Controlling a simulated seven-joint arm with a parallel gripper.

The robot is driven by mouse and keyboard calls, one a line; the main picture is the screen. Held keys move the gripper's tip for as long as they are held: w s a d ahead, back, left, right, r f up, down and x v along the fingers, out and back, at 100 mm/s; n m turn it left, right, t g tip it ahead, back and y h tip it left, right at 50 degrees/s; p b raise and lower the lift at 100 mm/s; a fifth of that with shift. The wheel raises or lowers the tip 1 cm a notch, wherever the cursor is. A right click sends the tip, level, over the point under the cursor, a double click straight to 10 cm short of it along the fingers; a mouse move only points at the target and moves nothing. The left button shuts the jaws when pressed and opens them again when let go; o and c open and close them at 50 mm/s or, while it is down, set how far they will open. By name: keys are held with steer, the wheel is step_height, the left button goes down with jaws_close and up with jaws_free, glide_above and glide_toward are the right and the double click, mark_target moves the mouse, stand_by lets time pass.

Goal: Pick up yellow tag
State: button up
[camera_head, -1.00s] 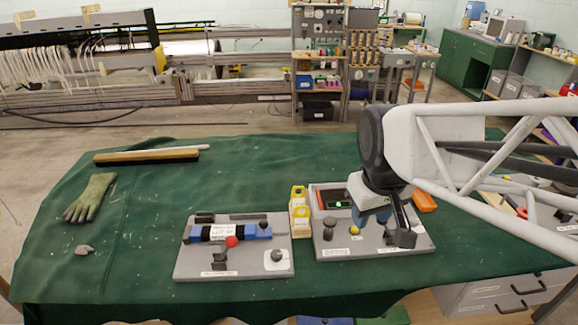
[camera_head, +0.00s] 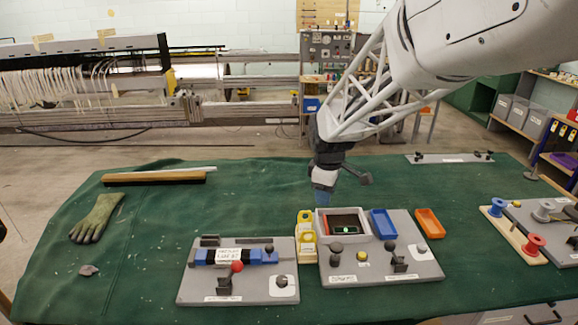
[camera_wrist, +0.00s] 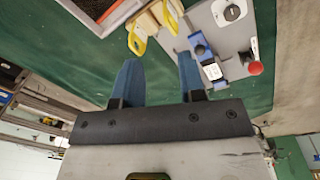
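Two yellow tags stand close together between the two grey boards. In the head view, one (camera_head: 305,222) is just behind the other (camera_head: 308,247). The wrist view shows a yellow loop-shaped tag (camera_wrist: 137,42) at the top and another yellow loop (camera_wrist: 169,18) to its right. My gripper (camera_wrist: 159,60) has its two blue fingers wide apart with nothing between them. In the head view, my gripper (camera_head: 323,195) hangs behind and above the tags, apart from them. Only part of its fingers shows there.
The left grey board (camera_head: 195,290) carries blue blocks and a red knob (camera_head: 237,266). The right board (camera_head: 425,262) carries a grey tray with a dark screen and a blue bin (camera_head: 383,224). An orange tray (camera_head: 430,223) lies to its right. A glove (camera_head: 97,218) lies far left.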

mark_target(307, 220)
steer(key=w+a+f+n, duration=0.1)
steer(key=w+f, duration=0.2)
steer(key=w+a+f+n, duration=0.1)
steer(key=w+f+n, duration=0.1)
steer(key=w+f, duration=0.1)
steer(key=w+a+f+n, duration=0.1)
steer(key=w+f+n, duration=0.1)
steer(key=w+f, duration=0.1)
steer(key=shift+w+a+f+g, duration=0.1)
steer(key=shift+w+a+g, duration=0.1)
steer(key=shift+w, duration=0.2)
steer(key=shift+w+a+f+g, duration=0.1)
steer(key=shift+w+a+g, duration=0.1)
steer(key=shift+w, duration=0.15)
steer(key=shift+f, duration=1.2)
steer(key=shift+s+d+f, duration=0.1)
steer(key=shift+f, duration=1.25)
steer(key=shift+s+d+f, duration=0.1)
steer(key=shift+f, duration=1.2)
jaws_close()
